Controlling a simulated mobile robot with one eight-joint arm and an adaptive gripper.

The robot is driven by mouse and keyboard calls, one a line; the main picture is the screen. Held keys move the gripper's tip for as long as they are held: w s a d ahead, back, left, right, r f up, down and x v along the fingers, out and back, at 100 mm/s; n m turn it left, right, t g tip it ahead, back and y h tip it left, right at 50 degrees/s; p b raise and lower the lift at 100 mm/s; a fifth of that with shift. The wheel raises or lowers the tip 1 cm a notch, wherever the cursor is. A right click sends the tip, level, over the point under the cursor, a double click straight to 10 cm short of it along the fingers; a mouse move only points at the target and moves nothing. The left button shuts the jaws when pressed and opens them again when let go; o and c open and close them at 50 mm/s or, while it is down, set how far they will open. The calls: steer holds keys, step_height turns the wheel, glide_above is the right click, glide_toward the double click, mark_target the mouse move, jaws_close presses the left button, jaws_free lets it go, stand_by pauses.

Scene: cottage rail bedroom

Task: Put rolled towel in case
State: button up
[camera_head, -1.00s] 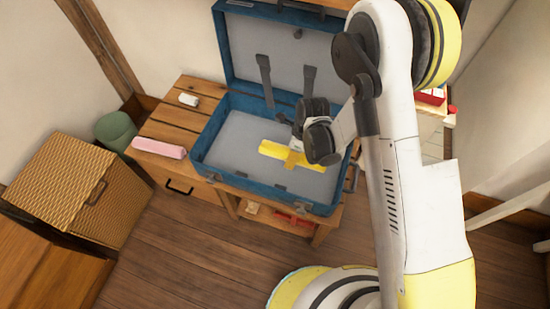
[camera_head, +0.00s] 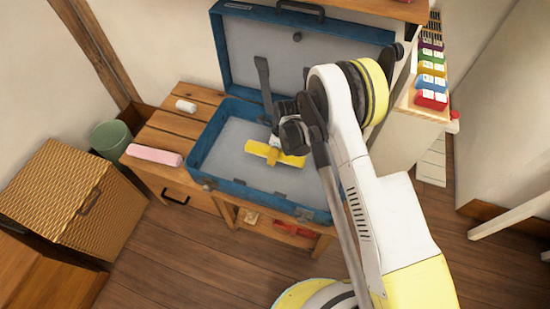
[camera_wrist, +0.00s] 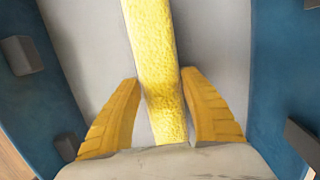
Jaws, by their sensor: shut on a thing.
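A yellow rolled towel (camera_head: 293,160) lies level, low inside the open blue case (camera_head: 262,203). It also shows in the wrist view (camera_wrist: 153,45), running lengthwise between my fingers. My gripper (camera_head: 273,155) reaches down into the case and is shut on the towel near its middle. Its yellow fingers (camera_wrist: 160,85) stand on both sides of the towel. The case has a grey lining and its lid stands open at the back. I cannot tell whether the towel touches the case floor. My arm hides the case's right side.
The case stands on a slatted wooden bench (camera_head: 172,128). A pink bar-shaped thing (camera_head: 153,155) and a small white item (camera_head: 186,105) lie left of it. A green bin (camera_head: 113,137) and wicker box (camera_head: 75,195) stand further left. Coloured boxes (camera_head: 431,80) sit on a cabinet at right.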

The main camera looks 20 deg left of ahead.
mark_target(280, 152)
step_height(280, 152, down, 2)
steer(key=shift+f+b, duration=0.25)
steer(key=shift+b, duration=0.15)
steer(key=shift+r, duration=0.15)
steer(key=o, duration=1.2)
steer(key=r+p, duration=0.1)
steer(key=r, duration=0.3)
steer(key=d+r+p, duration=0.1)
steer(key=r+p, duration=0.1)
steer(key=r, duration=0.2)
steer(key=r+p, duration=0.1)
steer(key=r, duration=0.3)
steer(key=shift+s+d+p, duration=0.1)
steer(key=shift+d+p, duration=0.25)
steer(key=shift+d, duration=0.05)
